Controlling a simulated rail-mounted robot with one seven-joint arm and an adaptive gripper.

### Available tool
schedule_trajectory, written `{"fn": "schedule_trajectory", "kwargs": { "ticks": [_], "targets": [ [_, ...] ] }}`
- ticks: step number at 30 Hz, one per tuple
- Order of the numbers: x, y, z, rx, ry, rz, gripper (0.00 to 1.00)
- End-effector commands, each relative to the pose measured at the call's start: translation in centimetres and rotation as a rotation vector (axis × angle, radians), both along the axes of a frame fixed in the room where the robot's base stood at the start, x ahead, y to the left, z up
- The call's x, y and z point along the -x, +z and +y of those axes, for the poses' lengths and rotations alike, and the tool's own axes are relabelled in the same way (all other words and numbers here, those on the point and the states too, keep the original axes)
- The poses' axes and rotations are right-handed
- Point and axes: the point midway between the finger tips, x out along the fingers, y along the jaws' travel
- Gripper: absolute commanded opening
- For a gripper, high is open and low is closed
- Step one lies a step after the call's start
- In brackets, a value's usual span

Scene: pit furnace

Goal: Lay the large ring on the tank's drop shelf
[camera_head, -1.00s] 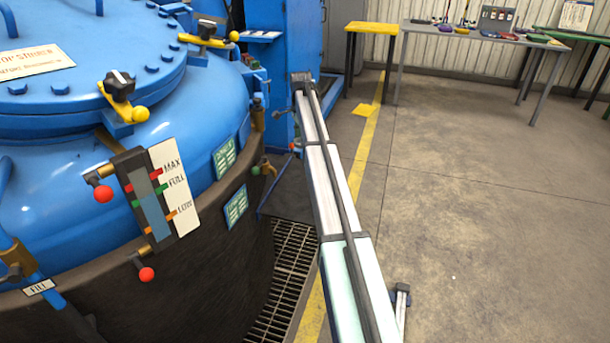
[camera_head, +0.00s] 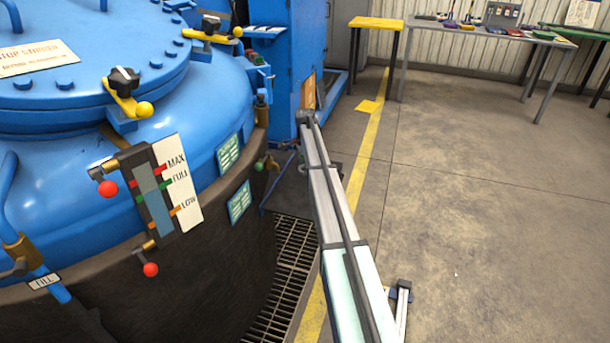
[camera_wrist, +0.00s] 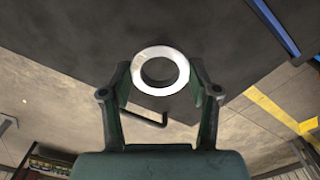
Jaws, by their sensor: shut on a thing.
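The large ring (camera_wrist: 140,83), a flat, shiny silver-white washer shape with a wide hole, sits between the fingertips of my gripper (camera_wrist: 160,77) in the wrist view. The two green fingers are shut on its left and right sides. A dark grey surface lies behind the ring; I cannot tell the gap to it. In the head view the blue tank (camera_head: 215,100) fills the left. A dark flat surface (camera_head: 287,190) beside its wall may be the drop shelf, partly hidden by my arm. The ring and gripper cannot be made out in the head view.
A level gauge (camera_head: 160,195) with red knobs sticks out from the tank. A floor grating (camera_head: 285,265) runs along its base. A blue cabinet (camera_head: 285,80) stands behind. A yellow-topped table (camera_head: 376,23) and a grey workbench (camera_head: 470,35) stand far back. The right floor is open.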

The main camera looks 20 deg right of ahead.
Motion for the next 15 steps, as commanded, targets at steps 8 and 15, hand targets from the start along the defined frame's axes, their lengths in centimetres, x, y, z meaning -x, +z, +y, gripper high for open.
{"fn": "schedule_trajectory", "kwargs": {
  "ticks": [8, 15],
  "targets": [
    [0.0, -2.8, 0.0, 0.0, 0.0, 0.002, 0.17],
    [0.0, -4.4, 0.0, 0.0, 0.0, 0.0, 0.17]
  ]
}}
